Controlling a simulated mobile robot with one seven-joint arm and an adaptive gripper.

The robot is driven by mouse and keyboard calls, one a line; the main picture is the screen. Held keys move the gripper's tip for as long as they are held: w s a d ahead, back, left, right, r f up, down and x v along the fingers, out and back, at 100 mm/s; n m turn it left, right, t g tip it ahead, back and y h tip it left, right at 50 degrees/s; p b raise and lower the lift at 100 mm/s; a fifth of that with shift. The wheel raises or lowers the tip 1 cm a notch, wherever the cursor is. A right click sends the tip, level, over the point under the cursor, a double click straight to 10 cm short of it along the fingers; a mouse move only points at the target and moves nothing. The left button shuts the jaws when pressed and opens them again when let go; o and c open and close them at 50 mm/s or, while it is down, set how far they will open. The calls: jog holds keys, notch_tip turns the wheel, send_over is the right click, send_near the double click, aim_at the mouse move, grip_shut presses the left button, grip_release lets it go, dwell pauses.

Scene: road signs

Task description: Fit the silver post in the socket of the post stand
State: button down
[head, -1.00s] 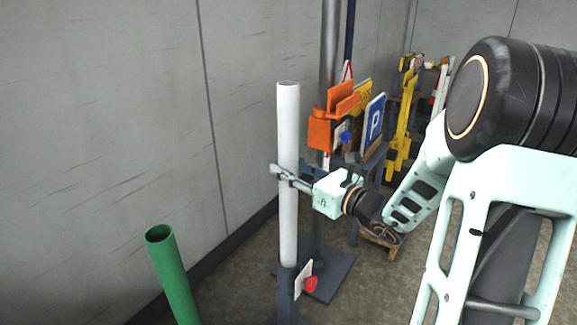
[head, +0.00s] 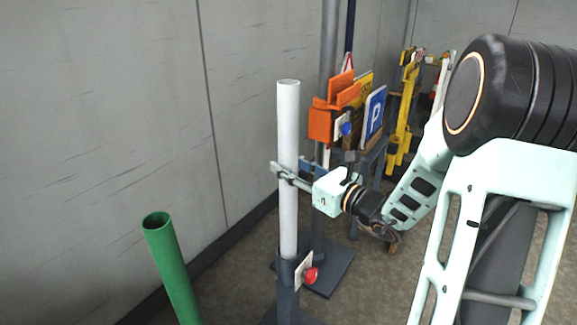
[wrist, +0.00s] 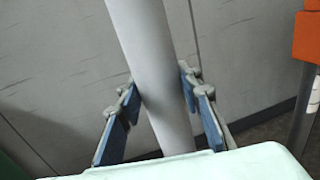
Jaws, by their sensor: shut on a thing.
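The silver post (head: 289,125) is a tall, pale, upright tube in the head view. My gripper (head: 290,175) is shut on it around mid-height, and the tube also runs between the blue-padded fingers in the wrist view (wrist: 152,70). The post stand (head: 287,298) has a dark grey socket with a white plate and a red knob (head: 312,275) on its side. The post's lower end meets the socket's mouth and appears to be inside it; how deep it sits is hidden. The stand's base is mostly cut off by the frame's lower edge.
A green tube (head: 172,265) leans at the front left. Behind the stand, a grey pole (head: 328,60) rises from a dark base plate (head: 330,272). A rack with orange pieces (head: 335,110) and a blue parking sign (head: 374,115) is at the back. The grey wall is close on the left.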

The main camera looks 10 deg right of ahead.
jog(key=c, duration=1.3)
grip_release()
jog(key=shift+f, duration=0.1)
jog(key=shift+s+d, duration=0.1)
jog(key=v, duration=1.1)
jog(key=shift+s+d, duration=0.2)
jog(key=shift+s, duration=0.1)
